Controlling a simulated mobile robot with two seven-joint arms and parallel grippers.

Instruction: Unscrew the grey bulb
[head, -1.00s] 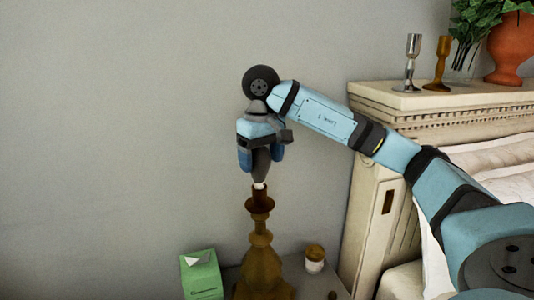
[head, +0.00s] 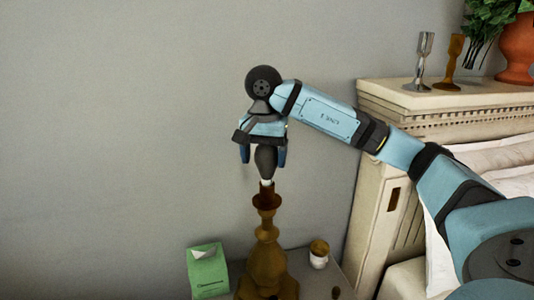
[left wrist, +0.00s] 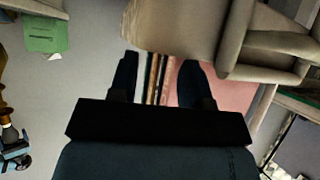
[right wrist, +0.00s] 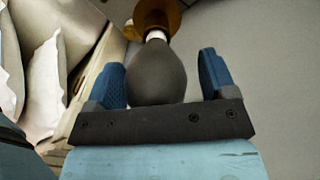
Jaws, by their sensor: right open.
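The grey bulb (head: 265,160) stands upright in the top of a brown lamp base (head: 266,232), with its white neck at the socket. My right gripper (head: 264,158) points down over the bulb, with one blue finger on each side. My left gripper (left wrist: 155,80) shows only in the left wrist view. Its dark fingers are apart, with nothing held between them.
The lamp stands on a bedside table (head: 318,284) with a green tissue box (head: 208,271) and a small white jar (head: 319,258). To the right is a cream headboard (head: 390,105) bearing two candlesticks and an orange vase (head: 516,62). The wall side is clear.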

